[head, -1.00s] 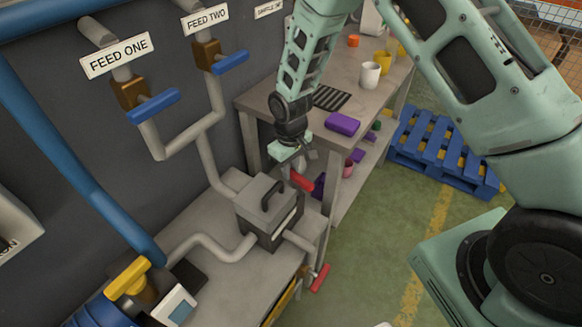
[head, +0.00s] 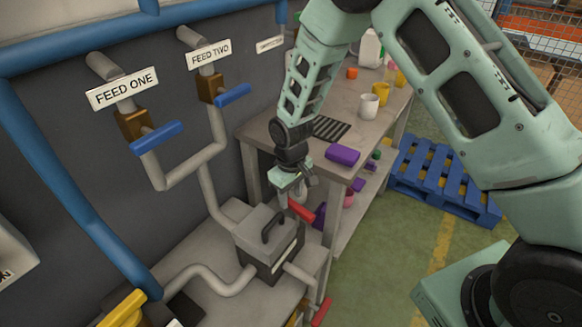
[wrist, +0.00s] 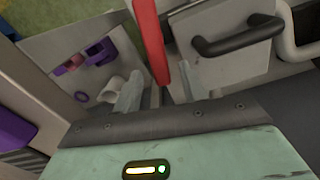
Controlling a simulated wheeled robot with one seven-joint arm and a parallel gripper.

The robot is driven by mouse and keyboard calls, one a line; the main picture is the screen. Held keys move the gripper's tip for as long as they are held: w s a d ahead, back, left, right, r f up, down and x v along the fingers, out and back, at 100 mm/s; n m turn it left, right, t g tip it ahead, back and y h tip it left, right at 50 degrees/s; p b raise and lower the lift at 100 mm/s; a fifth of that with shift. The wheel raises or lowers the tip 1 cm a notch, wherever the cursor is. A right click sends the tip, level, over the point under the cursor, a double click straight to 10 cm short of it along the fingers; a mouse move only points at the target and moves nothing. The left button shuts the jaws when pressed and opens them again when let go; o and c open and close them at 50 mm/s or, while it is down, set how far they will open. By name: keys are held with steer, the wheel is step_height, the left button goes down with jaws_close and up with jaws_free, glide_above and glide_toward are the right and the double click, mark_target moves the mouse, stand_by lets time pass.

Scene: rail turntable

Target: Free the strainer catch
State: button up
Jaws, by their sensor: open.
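The strainer is a grey box (head: 268,240) with a black lid handle (head: 271,224), on the low bench below the feed pipes. A red lever (head: 301,211), seemingly its catch, sticks up at the box's back right. My gripper (head: 294,193) is just above and beside this lever, pointing down. In the wrist view my gripper (wrist: 160,92) is open, and the red lever (wrist: 151,40) reaches in between the two fingers. Whether the fingers touch it I cannot tell. The lid handle (wrist: 238,37) shows to the right.
Blue valve handles (head: 156,138) sit under the FEED ONE and FEED TWO signs. Another red handle (head: 321,312) is low at the right of the outlet pipe. A worktable (head: 384,120) with mugs and a purple block (head: 342,154) stands behind. A blue pallet (head: 442,180) lies on the floor.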

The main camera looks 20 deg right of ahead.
step_height(320, 180, up, 16)
steer(key=b, duration=0.1)
stand_by(0.5)
steer(key=s+a+r+n, duration=0.1)
steer(key=s+a+r, duration=0.1)
steer(key=s, duration=1.2)
steer(key=s+a+r+n, duration=0.1)
steer(key=s+a+r, duration=0.2)
steer(key=s, duration=1.1)
steer(key=shift+s+y, duration=0.25)
steer(key=shift+y, duration=0.05)
steer(key=shift+a, duration=0.15)
